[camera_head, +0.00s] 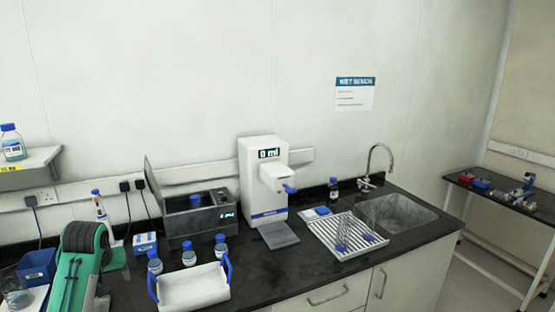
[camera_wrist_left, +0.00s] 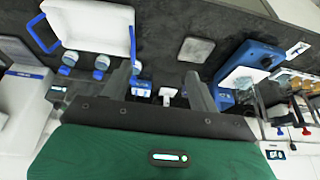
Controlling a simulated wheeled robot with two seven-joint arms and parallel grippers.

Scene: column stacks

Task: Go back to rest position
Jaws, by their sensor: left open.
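My left gripper (camera_head: 72,285), with a green body, is at the lower left of the head view, over the left end of the dark bench. In the left wrist view its two dark fingers (camera_wrist_left: 160,78) stand apart with nothing held between them. The bench surface shows beyond the fingers. A white tray with blue handles (camera_head: 193,288) stands to the right of the gripper in the head view. It also shows at the upper left of the left wrist view (camera_wrist_left: 90,22). My right gripper is not in view.
Several blue-capped bottles (camera_head: 189,254) stand behind the tray. A grey bath (camera_head: 202,219), a white dispenser reading 0 ml (camera_head: 264,178), a drying rack (camera_head: 346,236) and a sink (camera_head: 399,212) follow to the right. A blue bin (camera_head: 38,264) is left of the gripper.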

